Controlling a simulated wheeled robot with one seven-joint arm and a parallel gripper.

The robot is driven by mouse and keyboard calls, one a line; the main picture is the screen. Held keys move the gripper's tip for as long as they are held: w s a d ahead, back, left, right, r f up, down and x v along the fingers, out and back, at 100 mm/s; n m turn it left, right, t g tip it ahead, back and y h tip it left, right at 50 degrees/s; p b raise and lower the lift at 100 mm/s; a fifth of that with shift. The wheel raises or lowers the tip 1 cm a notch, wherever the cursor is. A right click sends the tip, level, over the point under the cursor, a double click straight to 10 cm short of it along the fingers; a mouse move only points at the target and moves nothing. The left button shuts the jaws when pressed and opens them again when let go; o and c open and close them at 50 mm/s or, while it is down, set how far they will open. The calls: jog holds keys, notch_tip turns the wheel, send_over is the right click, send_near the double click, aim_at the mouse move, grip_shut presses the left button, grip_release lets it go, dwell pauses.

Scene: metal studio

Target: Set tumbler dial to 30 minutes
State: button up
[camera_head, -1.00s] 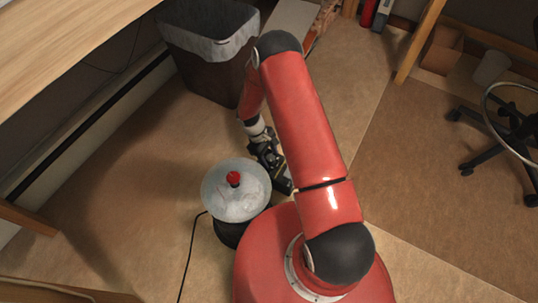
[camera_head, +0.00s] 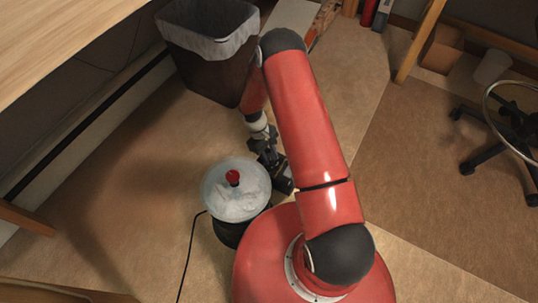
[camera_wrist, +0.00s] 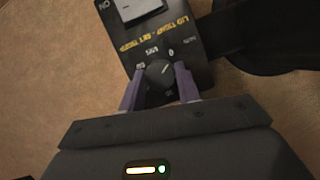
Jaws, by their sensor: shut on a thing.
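The tumbler (camera_head: 236,207), a round dark drum with a pale translucent lid and red knob, stands on the floor in the head view. Its dark control panel (camera_wrist: 193,18) shows upside down in the wrist view, with yellow lettering and a grey switch (camera_wrist: 142,8). The dark round dial (camera_wrist: 159,71) sits low on the panel with small numbers around it; its exact setting is hard to read. My gripper (camera_wrist: 159,84) is shut on the dial, one purple-grey finger on each side. In the head view the arm partly hides the gripper and panel.
A black cord (camera_head: 189,250) runs from the tumbler across the floor. A lined waste bin (camera_head: 208,65) stands behind it. A desk (camera_head: 65,40) is at upper left, an office chair (camera_head: 500,135) at right. Open floor lies left of the tumbler.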

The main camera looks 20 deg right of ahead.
jog(key=m+y+b, duration=0.1)
jog(key=m, duration=0.1)
jog(key=m+y+b, duration=0.1)
jog(key=m, duration=0.2)
jog(key=shift+d+m+g, duration=0.15)
jog(key=shift+m+g, duration=0.15)
jog(key=m+y, duration=0.1)
jog(key=m, duration=0.2)
jog(key=m+y+b, duration=0.1)
jog(key=m, duration=0.2)
jog(key=shift+d+y, duration=0.2)
jog(key=shift+y, duration=0.1)
jog(key=m+t+y, duration=0.1)
jog(key=m, duration=0.5)
jog(key=shift+s+d+m+t+y, duration=0.1)
jog(key=shift+m+t+y, duration=0.2)
jog(key=shift+t+y, duration=0.1)
jog(key=m+t, duration=0.1)
jog(key=m, duration=0.2)
jog(key=m+t+b, duration=0.1)
jog(key=m, duration=0.2)
jog(key=shift+s+y, duration=0.15)
jog(key=shift+y, duration=0.15)
jog(key=shift+m+t, duration=0.3)
jog(key=o, duration=1)
